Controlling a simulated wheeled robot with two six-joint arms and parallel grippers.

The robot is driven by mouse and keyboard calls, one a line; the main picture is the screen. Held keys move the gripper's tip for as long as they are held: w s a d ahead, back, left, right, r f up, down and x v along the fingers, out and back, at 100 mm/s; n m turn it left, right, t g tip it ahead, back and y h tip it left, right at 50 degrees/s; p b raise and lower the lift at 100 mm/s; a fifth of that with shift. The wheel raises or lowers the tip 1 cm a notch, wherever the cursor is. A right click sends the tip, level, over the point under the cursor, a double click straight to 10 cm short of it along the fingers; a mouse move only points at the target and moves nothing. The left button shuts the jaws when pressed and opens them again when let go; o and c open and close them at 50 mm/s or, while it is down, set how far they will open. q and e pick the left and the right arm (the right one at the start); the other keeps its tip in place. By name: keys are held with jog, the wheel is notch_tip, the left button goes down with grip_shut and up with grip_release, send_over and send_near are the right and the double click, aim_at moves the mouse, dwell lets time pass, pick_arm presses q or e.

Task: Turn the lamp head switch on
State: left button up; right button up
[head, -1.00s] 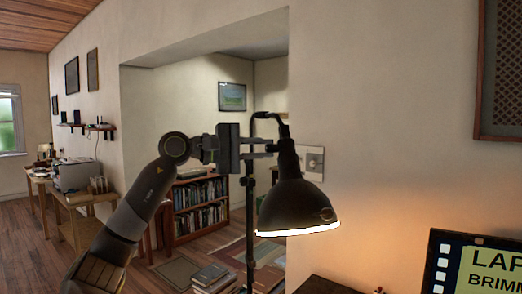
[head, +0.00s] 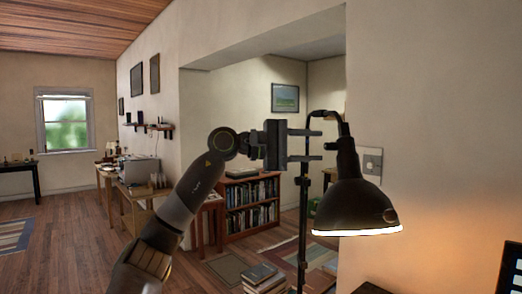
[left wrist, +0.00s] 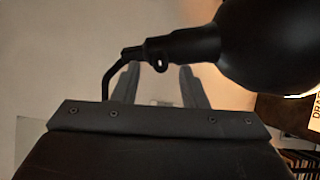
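My right gripper is not in view.
A wall switch plate (head: 372,161) is behind the lamp. A dark screen edge (head: 512,270) is at lower right. Open wooden floor lies left of my arm.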

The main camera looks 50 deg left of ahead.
pick_arm(q)
jog(key=b+v, duration=0.8)
jog(key=v, duration=0.7)
jog(key=shift+d, duration=0.1)
